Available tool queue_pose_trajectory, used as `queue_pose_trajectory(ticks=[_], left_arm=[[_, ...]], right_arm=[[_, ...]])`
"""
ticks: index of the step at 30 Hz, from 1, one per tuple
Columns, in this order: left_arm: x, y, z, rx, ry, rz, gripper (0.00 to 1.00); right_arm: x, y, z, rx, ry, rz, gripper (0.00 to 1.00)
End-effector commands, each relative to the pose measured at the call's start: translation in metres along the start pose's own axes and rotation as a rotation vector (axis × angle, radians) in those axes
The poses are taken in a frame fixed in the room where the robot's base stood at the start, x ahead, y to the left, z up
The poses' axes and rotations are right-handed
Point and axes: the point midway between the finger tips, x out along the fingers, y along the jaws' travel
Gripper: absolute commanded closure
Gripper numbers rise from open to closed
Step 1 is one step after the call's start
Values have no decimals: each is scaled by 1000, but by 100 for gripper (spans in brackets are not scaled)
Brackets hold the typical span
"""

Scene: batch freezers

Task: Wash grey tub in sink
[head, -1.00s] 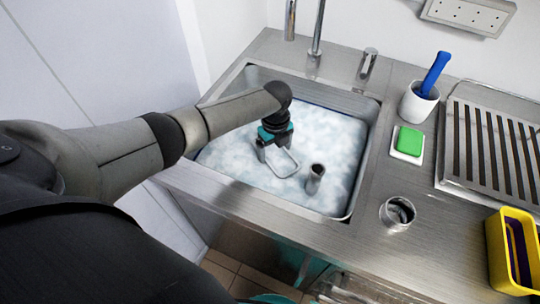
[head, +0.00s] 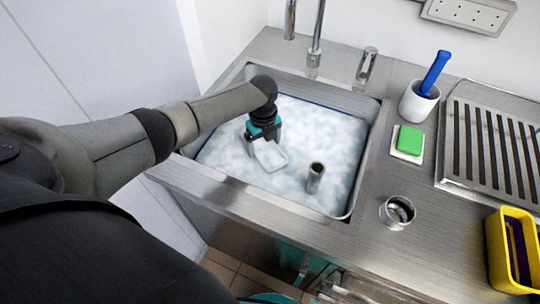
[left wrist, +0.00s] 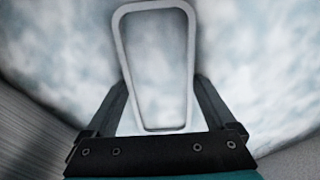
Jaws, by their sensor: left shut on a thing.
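The grey tub (head: 283,160) is in the sink, sunk in white foamy water with its rim showing at the surface. My left gripper (head: 262,140) points down over the sink and is shut on the tub. In the left wrist view the tub's rim (left wrist: 124,55) is a tapered loop between the two fingers (left wrist: 160,88), and its inside looks pale and foamy. The tub's lower part is hidden by the suds. The sink (head: 355,188) is a steel basin full of foam. My right gripper is not in view.
A short upright steel tube (head: 315,178) stands in the foam right of the tub. Taps (head: 316,45) rise behind the sink.

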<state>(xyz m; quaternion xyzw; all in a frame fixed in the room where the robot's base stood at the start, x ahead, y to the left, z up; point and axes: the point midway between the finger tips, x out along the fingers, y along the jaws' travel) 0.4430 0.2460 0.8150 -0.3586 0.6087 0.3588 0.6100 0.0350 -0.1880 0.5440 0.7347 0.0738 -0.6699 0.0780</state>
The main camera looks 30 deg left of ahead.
Motion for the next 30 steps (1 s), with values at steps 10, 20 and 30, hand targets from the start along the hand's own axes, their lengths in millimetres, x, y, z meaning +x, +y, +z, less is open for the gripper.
queue_pose_trajectory(ticks=[10,20,30], left_arm=[[-1,-12,-21,3,1,0,67],[0,-19,-34,0,0,0,67],[0,-9,-17,-1,-1,1,67]], right_arm=[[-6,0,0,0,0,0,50],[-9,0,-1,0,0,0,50],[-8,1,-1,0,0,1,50]])
